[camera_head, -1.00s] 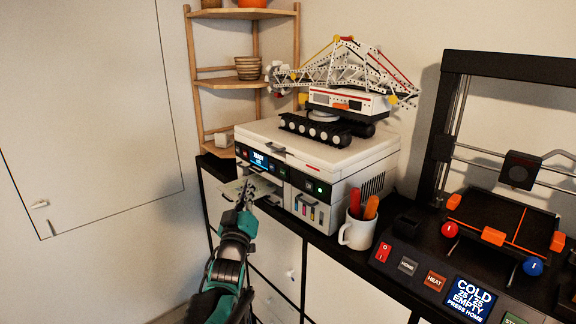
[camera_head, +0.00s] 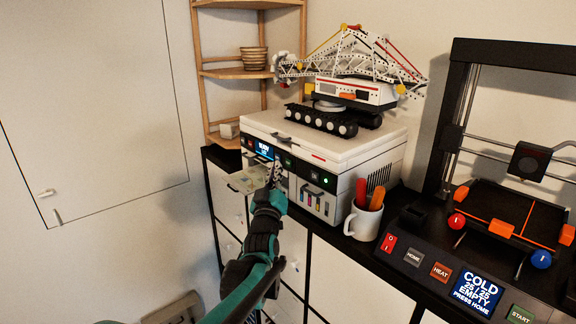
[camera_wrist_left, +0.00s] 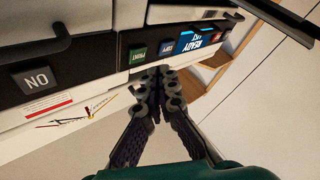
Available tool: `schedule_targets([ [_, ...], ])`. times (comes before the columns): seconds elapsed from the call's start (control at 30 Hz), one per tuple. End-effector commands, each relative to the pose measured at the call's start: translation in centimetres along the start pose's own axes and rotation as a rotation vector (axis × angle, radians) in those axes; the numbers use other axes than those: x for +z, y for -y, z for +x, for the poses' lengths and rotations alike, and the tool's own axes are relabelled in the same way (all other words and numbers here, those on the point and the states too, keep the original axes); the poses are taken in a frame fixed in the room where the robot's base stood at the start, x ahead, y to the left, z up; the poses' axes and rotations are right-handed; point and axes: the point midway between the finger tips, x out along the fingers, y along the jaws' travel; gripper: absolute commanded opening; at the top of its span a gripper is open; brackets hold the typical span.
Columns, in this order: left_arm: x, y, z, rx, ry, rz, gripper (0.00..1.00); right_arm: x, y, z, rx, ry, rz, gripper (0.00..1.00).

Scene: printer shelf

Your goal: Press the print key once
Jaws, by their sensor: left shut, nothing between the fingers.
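The green print key (camera_wrist_left: 138,53) is on the dark front panel of the white printer (camera_head: 325,148). My right gripper is not in view.
A paper tray (camera_head: 243,183) juts out beside my left gripper. A white mug (camera_head: 363,220) with red and orange handles stands right of the printer. A crane model (camera_head: 350,88) sits on the printer lid. A 3D printer (camera_head: 500,225) stands at the right.

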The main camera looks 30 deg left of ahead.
Motion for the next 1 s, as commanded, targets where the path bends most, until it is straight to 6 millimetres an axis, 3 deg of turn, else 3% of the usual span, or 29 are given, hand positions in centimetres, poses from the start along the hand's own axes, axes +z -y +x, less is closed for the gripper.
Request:
schedule_targets([
  [0.23,0.62,-0.62,0.81,0.0,0.001,0.0,0.0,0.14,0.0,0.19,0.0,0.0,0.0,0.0],
  [1.0,0.62,-0.61,0.81,0.0,0.001,0.0,0.0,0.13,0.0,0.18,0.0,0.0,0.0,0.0],
])
